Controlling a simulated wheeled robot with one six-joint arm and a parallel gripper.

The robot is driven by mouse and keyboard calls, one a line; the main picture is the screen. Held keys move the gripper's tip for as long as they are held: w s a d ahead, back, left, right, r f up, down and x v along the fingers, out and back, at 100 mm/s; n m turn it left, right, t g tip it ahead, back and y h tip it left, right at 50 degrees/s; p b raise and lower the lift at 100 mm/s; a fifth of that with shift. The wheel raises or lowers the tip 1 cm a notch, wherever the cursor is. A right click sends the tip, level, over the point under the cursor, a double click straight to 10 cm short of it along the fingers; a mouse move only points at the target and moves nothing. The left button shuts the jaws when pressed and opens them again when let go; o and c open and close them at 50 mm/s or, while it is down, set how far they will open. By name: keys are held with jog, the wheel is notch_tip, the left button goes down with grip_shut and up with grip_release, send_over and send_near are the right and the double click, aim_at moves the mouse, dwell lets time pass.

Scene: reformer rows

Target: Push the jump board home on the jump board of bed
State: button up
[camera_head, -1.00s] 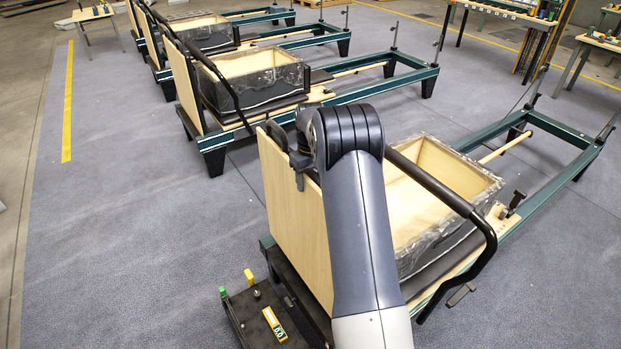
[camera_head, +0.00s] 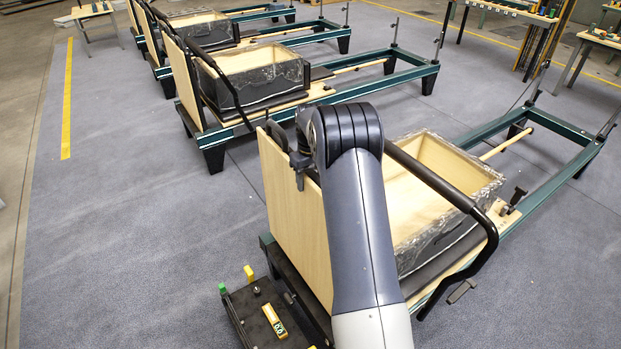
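The jump board (camera_head: 292,225) is a pale wooden panel standing upright at the near end of the closest bed (camera_head: 562,128), a green-framed reformer. A black part (camera_head: 276,136) sits at its top edge. My arm reaches across the middle of the view and hides the board's right side. The dark end of my arm, with my gripper (camera_head: 300,178), is by the board's upper right edge. Its fingers are too small and hidden to make out, and I cannot tell whether it touches the board. The seating at the board's lower edge is not clear.
A curved black bar (camera_head: 445,190) and an open wooden box (camera_head: 455,178) in clear wrap are on the near bed. Similar beds with boxes (camera_head: 265,62) stand behind. A dark tray (camera_head: 243,308) with small coloured pieces lies at the bottom. The left floor is clear.

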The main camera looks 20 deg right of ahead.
jog(key=shift+f+b, duration=1)
jog(key=shift+f, duration=0.55)
jog(key=o, duration=1.1)
jog(key=shift+o, duration=1.3)
jog(key=shift+f, duration=0.1)
notch_tip(320, 180, up, 11)
jog(key=shift+f+b, duration=0.1)
jog(key=shift+b, duration=0.5)
notch_tip(320, 180, down, 10)
jog(key=shift+p, duration=0.85)
